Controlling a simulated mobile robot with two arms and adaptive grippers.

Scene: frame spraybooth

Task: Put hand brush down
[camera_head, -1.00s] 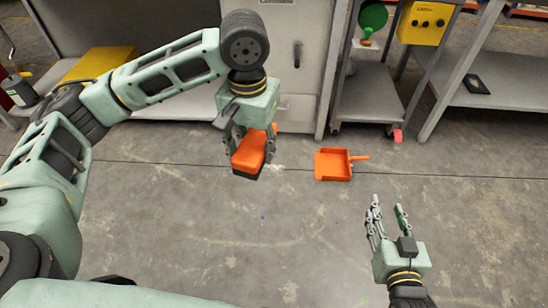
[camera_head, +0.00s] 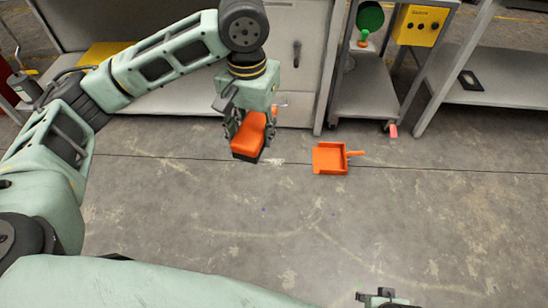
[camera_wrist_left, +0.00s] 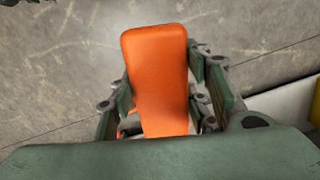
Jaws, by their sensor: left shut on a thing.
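The orange hand brush (camera_head: 250,134) with dark bristles is in my left gripper (camera_head: 252,128), left of the picture's middle in the head view. The gripper points down, its fingers on both sides of the brush. In the left wrist view the brush's orange top (camera_wrist_left: 158,75) lies between the fingers. Whether the bristles touch the floor I cannot tell. An orange dustpan (camera_head: 330,158) lies on the concrete floor to the right of the brush, apart from it. My right gripper (camera_head: 385,298) is only partly in view at the bottom edge; its fingers cannot be made out.
A grey cabinet (camera_head: 300,60) stands behind the brush. A wheeled trolley (camera_head: 365,100) and a grey table (camera_head: 500,92) stand at the back right. The floor (camera_head: 300,220) in front of the brush and dustpan is clear.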

